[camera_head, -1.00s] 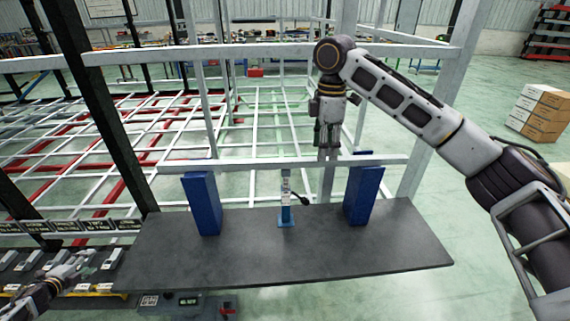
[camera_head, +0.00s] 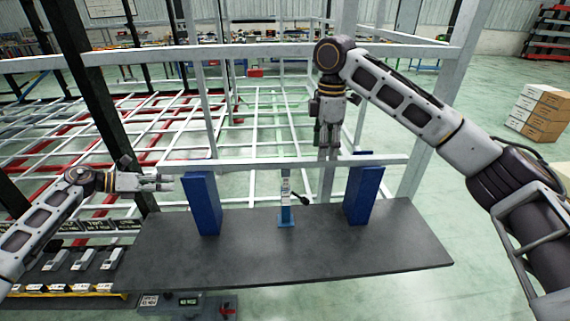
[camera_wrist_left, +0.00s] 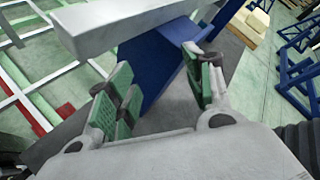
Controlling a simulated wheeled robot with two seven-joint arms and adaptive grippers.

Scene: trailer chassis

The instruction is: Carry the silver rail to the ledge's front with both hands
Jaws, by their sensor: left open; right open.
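The silver rail (camera_head: 260,163) lies level across the tops of two blue supports, the left one (camera_head: 202,205) and the right one (camera_head: 363,195), along the back of the dark ledge (camera_head: 290,255). In the left wrist view the rail's end (camera_wrist_left: 120,22) is near the blue support (camera_wrist_left: 170,60). My left gripper (camera_head: 168,183) points right, beside the left support near the rail's left end; its green-padded fingers (camera_wrist_left: 160,92) are open and empty. My right gripper (camera_head: 328,145) points down, open, at the rail just left of the right support; whether it touches the rail is unclear.
A small blue stand (camera_head: 286,210) with a tool is between the supports. The ledge's front is bare. White frame bars (camera_head: 270,52) cross behind, and a black post (camera_head: 115,130) rises at the left. Small parts lie on a bench (camera_head: 80,260) at lower left.

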